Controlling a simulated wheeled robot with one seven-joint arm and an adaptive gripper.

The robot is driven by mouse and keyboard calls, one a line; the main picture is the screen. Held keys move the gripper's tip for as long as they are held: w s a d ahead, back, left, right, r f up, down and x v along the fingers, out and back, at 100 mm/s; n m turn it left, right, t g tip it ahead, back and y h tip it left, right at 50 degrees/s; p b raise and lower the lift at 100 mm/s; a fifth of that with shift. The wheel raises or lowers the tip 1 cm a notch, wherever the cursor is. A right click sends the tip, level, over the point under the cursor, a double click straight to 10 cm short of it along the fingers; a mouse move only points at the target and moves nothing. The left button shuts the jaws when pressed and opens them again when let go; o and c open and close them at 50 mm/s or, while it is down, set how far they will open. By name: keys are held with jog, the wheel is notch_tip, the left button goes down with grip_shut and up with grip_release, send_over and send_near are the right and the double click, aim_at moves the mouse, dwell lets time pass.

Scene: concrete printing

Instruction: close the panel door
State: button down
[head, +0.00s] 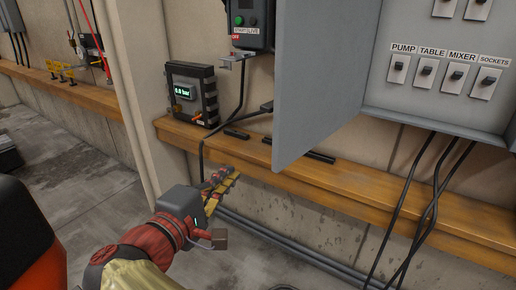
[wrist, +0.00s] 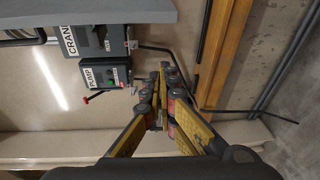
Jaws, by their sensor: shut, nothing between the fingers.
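The panel door (head: 325,75) is a grey metal sheet standing open, swung out from the left side of the grey panel box (head: 415,108). The box interior shows switches labelled pump, table, mixer and sockets. My gripper (head: 232,175) is shut and empty, to the left of the door and lower than its bottom edge, apart from it. In the wrist view my closed fingers (wrist: 163,72) point toward the wall and ledge. A grey slab at the top left of the wrist view may be the door, but I cannot tell for sure.
A wooden ledge (head: 400,205) runs along the wall below the box, with black bars on it. A pressure readout (head: 192,92) stands on the ledge at left. A control box (head: 252,22) hangs left of the door. Black cables (head: 432,190) hang below the panel.

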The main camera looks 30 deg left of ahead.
jog(key=w+r+t+b, duration=0.1)
jog(key=w+r+b, duration=0.15)
jog(key=w, duration=0.85)
jog(key=s+d, duration=0.1)
jog(key=d+r+b, duration=0.1)
jog(key=d, duration=0.1)
jog(key=shift+s+m, duration=0.4)
jog(key=shift+f, duration=0.1)
